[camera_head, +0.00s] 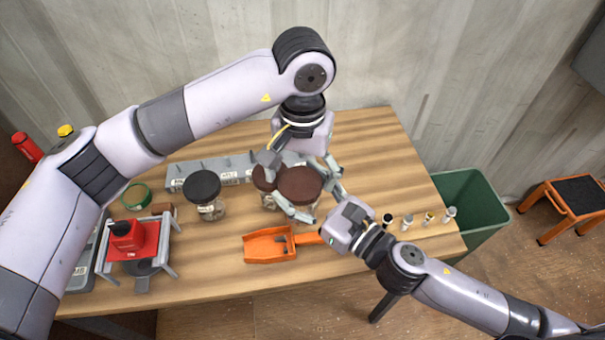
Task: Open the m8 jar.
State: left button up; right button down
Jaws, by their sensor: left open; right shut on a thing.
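A jar with a wide brown lid (300,184) stands near the middle of the table; its clear body is mostly hidden and I cannot read its label. My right gripper (304,190) comes from the lower right, with its fingers around this jar, shut on it. My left gripper (298,160) hangs open from above, just behind and over the lid; whether it touches the lid I cannot tell. A second brown-lidded jar (264,177) stands close on the left, partly hidden. A black-lidded jar (204,187) stands further left.
An orange scoop (268,246) lies in front of the jars, its handle running towards my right gripper. A grey rack (182,176) stands behind. Several small fasteners stand at right, including one (429,217). A red device (134,238) stands left. A green bin (475,200) stands beyond the table.

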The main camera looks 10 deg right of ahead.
pick_arm(q)
notch_tip(320, 180, up, 4)
jog(key=shift+r, duration=0.15)
jog(key=shift+c, duration=0.2)
jog(key=shift+r+m, duration=0.65)
jog(key=shift+m, duration=0.15)
jog(key=shift+s+a+r+m, duration=0.15)
jog(key=shift+r+m, duration=0.25)
jog(key=shift+r, duration=0.05)
jog(key=shift+s+a+r+m, duration=0.1)
jog(key=shift+s+r+m, duration=0.05)
jog(key=shift+r+m, duration=0.3)
jog(key=shift+f, duration=4)
jog(key=shift+c, duration=0.4)
jog(key=c, duration=1.1)
jog(key=shift+n, duration=1.65)
jog(key=shift+c, duration=0.2)
jog(key=o, duration=1.3)
jog(key=shift+c, duration=0.2)
